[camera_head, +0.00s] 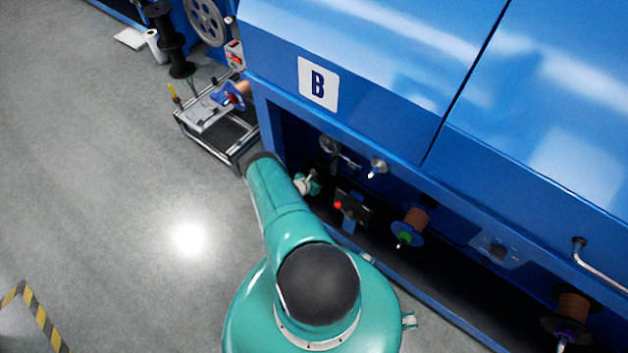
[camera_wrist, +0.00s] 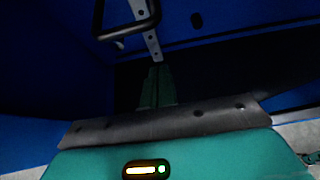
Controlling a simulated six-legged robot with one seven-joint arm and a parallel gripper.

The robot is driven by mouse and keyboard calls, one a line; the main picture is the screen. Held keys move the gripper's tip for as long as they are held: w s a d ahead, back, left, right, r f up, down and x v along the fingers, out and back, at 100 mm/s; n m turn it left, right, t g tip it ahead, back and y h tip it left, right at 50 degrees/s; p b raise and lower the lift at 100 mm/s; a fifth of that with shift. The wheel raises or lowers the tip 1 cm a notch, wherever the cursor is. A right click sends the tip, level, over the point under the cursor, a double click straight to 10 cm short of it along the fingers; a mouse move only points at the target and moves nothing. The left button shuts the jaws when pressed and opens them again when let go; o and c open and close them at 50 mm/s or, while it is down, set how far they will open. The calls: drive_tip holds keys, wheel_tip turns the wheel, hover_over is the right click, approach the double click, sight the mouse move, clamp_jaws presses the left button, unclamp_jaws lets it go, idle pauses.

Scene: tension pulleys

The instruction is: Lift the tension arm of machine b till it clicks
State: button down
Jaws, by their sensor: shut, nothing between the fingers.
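Machine b (camera_head: 380,75) is the large blue cabinet marked with a "B" plate (camera_head: 318,84). Its recess below holds a pulley wheel (camera_head: 330,145) and a small pale arm beside it (camera_head: 349,162), which looks like the tension arm. In the wrist view a pale metal bar with holes (camera_wrist: 147,32) slants down from the top, next to a dark loop-shaped frame (camera_wrist: 127,22). My gripper (camera_wrist: 157,70) is shut and empty, with its tips just below the bar's lower end. I cannot tell whether they touch.
Right along the recess are a control box with a red button (camera_head: 352,208), a brown spool (camera_head: 415,220) and a bent metal handle (camera_head: 600,268). The grey floor (camera_head: 110,200) at left is clear.

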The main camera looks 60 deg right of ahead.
drive_tip(key=r, duration=0.2)
drive_tip(key=d+r, duration=0.1)
drive_tip(key=shift+s+d+r, duration=0.1)
drive_tip(key=shift+r, duration=0.3)
wheel_tip(320, 180, up, 21)
drive_tip(key=shift+d, duration=0.15)
idle(0.4)
drive_tip(key=shift+f, duration=0.1)
idle(0.3)
